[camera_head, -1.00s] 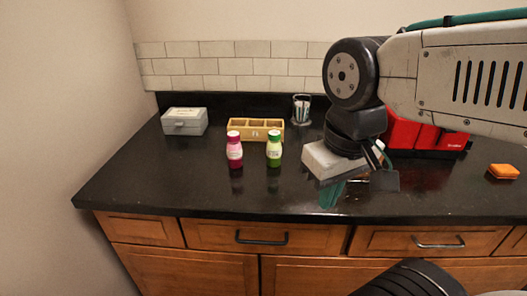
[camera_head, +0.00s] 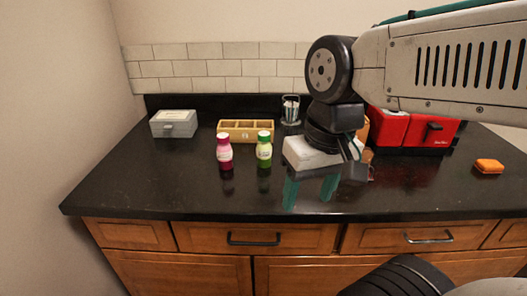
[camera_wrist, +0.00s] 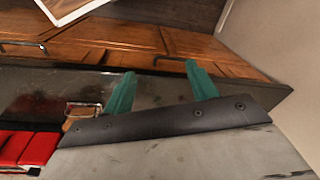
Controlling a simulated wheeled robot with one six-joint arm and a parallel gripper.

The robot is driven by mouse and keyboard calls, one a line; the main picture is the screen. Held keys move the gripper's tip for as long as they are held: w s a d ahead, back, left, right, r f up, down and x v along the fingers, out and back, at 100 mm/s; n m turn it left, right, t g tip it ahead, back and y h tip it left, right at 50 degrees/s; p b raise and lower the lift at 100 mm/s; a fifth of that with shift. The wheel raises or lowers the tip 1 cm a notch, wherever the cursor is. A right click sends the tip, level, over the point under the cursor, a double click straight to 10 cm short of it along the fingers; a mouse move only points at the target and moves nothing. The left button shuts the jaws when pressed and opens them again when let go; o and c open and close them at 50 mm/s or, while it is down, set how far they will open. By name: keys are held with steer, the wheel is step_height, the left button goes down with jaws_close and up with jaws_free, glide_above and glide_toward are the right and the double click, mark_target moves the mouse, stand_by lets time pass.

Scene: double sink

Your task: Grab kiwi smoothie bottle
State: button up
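The kiwi smoothie bottle appears to be the green bottle with a white label and green cap (camera_head: 264,150), upright on the dark counter. A similar bottle in magenta (camera_head: 224,153) stands just to its left. My gripper (camera_head: 311,190) is to the right of the green bottle and nearer the counter's front edge, apart from it. Its two teal fingers are spread apart with nothing between them, as the wrist view (camera_wrist: 160,90) also shows. Neither bottle can be made out in the wrist view.
A wooden divided box (camera_head: 246,139) sits behind the bottles. A grey box (camera_head: 174,124) stands at the left. A cup (camera_head: 290,110) is at the back, a red toaster (camera_head: 432,131) and an orange item (camera_head: 489,166) at right.

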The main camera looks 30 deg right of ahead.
steer(key=w+a+m+y, duration=0.2)
steer(key=w+m+y, duration=0.3)
steer(key=w+m, duration=0.35)
steer(key=m+t+y, duration=0.2)
steer(key=m+t, duration=0.7)
steer(key=m, duration=1)
glide_toward(259, 139)
steer(key=w+f, duration=0.2)
steer(key=w, duration=0.2)
steer(key=x, duration=0.7)
steer(key=shift+s+a+f, duration=0.15)
steer(key=shift+a+f, duration=0.05)
steer(key=shift+a, duration=0.15)
steer(key=c, duration=1.2)
